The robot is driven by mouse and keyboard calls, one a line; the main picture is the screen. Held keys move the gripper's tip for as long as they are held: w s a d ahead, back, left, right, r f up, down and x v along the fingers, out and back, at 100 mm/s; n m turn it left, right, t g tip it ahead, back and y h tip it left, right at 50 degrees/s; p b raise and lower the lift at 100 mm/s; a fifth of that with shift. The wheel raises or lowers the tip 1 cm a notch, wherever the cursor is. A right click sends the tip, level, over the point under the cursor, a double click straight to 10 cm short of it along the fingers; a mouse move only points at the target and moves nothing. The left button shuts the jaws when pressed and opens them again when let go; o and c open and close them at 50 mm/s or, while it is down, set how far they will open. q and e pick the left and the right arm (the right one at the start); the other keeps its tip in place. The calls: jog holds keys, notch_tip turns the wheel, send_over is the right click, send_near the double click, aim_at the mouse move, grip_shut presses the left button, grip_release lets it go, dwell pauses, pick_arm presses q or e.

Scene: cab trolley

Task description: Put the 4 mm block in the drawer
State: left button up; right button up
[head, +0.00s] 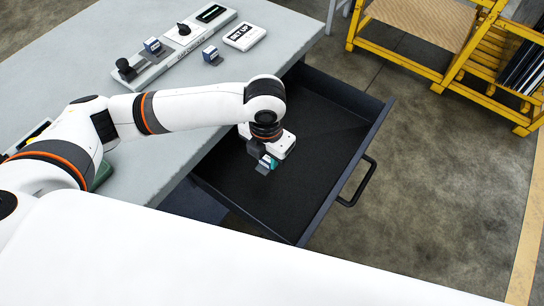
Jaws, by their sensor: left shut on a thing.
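My left gripper (264,157) is over the open drawer (325,135), pointing down. It is shut on a small block with a teal and white face (268,162); I take this to be the 4 mm block, but its marking is too small to read. The block is inside the drawer's outline, and I cannot tell whether it touches the drawer floor. The drawer is dark, pulled out from the grey bench, with a black handle (357,182) on its front. The rest of the drawer looks empty. My right gripper is not in view.
On the grey bench (262,50) stand a long tray (160,70) with a blue-and-white block (152,45) and black-knobbed pieces, another blue-and-white block (211,54) beside it, and a "SET UP" sign (245,36). A yellow rack (440,75) stands at the upper right. The floor right of the drawer is clear.

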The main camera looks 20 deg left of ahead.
aim_at(268, 178)
pick_arm(q)
notch_tip(268, 178, down, 8)
jog(key=shift+r, duration=0.25)
jog(key=shift+f, duration=0.1)
jog(key=o, duration=1)
notch_tip(268, 178, up, 12)
jog(key=shift+r, duration=0.15)
